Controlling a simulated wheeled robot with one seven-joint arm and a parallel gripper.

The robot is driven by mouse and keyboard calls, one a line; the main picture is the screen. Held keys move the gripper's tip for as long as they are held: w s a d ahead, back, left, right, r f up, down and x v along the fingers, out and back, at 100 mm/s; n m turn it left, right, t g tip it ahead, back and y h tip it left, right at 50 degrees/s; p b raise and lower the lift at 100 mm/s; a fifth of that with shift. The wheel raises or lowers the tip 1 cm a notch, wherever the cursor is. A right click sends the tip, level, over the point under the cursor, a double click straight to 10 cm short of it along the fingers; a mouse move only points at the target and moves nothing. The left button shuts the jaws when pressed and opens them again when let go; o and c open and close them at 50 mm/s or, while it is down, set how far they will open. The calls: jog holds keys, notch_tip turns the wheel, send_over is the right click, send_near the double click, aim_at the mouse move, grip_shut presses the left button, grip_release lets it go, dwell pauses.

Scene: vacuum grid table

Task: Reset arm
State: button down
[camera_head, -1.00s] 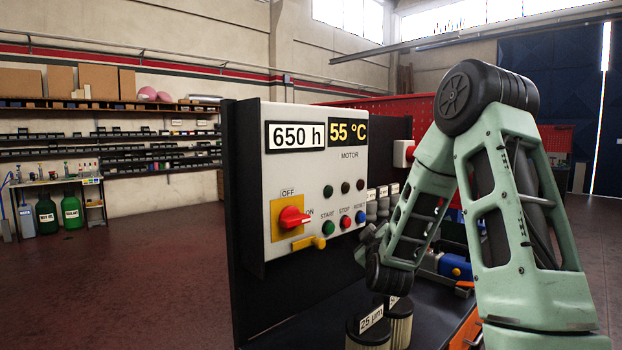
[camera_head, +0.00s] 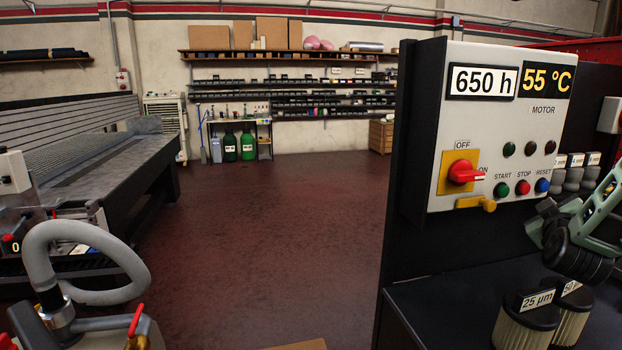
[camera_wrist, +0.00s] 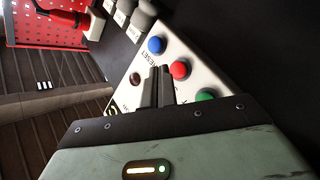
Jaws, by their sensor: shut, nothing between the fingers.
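My gripper shows in the wrist view (camera_wrist: 160,86) with its two dark fingers together and nothing between them. Beyond the fingertips is the control panel (camera_wrist: 125,90), with a blue, a red and a green button; the gap between fingers and panel cannot be judged. In the head view the control panel (camera_head: 480,130) stands at the right, with a red rotary switch (camera_head: 465,172) and displays reading 650 h and 55 °C. Part of my green arm shows at the right edge, right of the panel; the fingertips are not clear there.
Two filter canisters (camera_head: 527,318) stand on the dark bench (camera_head: 430,300) below the panel. A grey hose (camera_head: 95,235) curves at the lower left, before a long slatted table (camera_head: 110,165). The red-brown floor (camera_head: 280,220) between is clear. Shelves (camera_head: 290,55) line the back wall.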

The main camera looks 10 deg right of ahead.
jog(key=s+a+f+g+y, duration=0.25)
jog(key=a+f+y, duration=0.2)
jog(key=a, duration=0.65)
jog(key=s+a+f+g+y, duration=0.1)
jog(key=a+f+g+y, duration=0.4)
jog(key=a, duration=0.6)
jog(key=s+a+r+n+g+y, duration=0.2)
jog(key=s+a+n+g, duration=0.3)
jog(key=s+a, duration=1.9)
jog(key=shift+s+a+r+n+g+p, duration=0.15)
jog(key=shift+s+a+n+g+p, duration=0.2)
jog(key=shift+g, duration=0.5)
jog(key=shift+y, duration=0.25)
